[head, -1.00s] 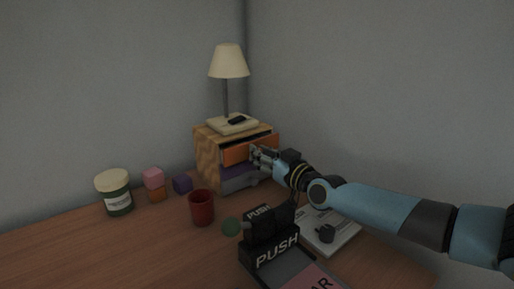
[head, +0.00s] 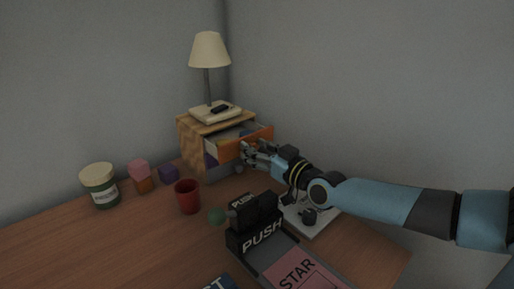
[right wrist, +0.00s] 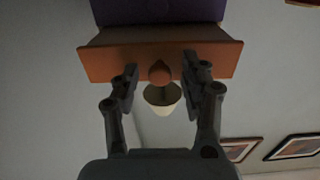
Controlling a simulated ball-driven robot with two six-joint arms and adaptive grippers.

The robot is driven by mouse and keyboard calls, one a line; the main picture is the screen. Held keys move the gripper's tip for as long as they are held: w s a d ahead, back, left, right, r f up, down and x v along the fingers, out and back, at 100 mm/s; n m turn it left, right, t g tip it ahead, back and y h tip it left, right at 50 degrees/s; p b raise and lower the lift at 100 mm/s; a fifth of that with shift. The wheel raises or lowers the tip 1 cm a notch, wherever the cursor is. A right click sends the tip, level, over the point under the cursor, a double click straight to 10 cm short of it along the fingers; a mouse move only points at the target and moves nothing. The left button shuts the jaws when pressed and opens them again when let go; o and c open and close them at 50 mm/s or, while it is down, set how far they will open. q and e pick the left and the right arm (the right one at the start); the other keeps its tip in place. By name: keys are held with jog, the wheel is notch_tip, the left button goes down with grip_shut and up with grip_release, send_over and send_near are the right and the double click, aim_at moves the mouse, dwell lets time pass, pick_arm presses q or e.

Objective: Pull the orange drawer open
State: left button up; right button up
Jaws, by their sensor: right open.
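The orange drawer (head: 255,143) is the top drawer of a small wooden cabinet (head: 193,143) and stands pulled out, with its inside showing from above. My right gripper (head: 248,153) is at the drawer's front. In the right wrist view the orange front (right wrist: 105,62) spans the upper middle, with a round orange knob (right wrist: 160,72) between my fingers. The fingers are apart on both sides of the knob; I cannot tell whether either touches it. The left gripper is not in view.
A red cup (head: 187,197), a jar (head: 100,186), small blocks (head: 140,170) and a black PUSH device (head: 255,225) stand on the wooden table (head: 130,245). Bare table lies at the front left.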

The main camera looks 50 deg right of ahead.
jog(key=shift+r, duration=0.1)
notch_tip(320, 180, up, 10)
dwell(0.6)
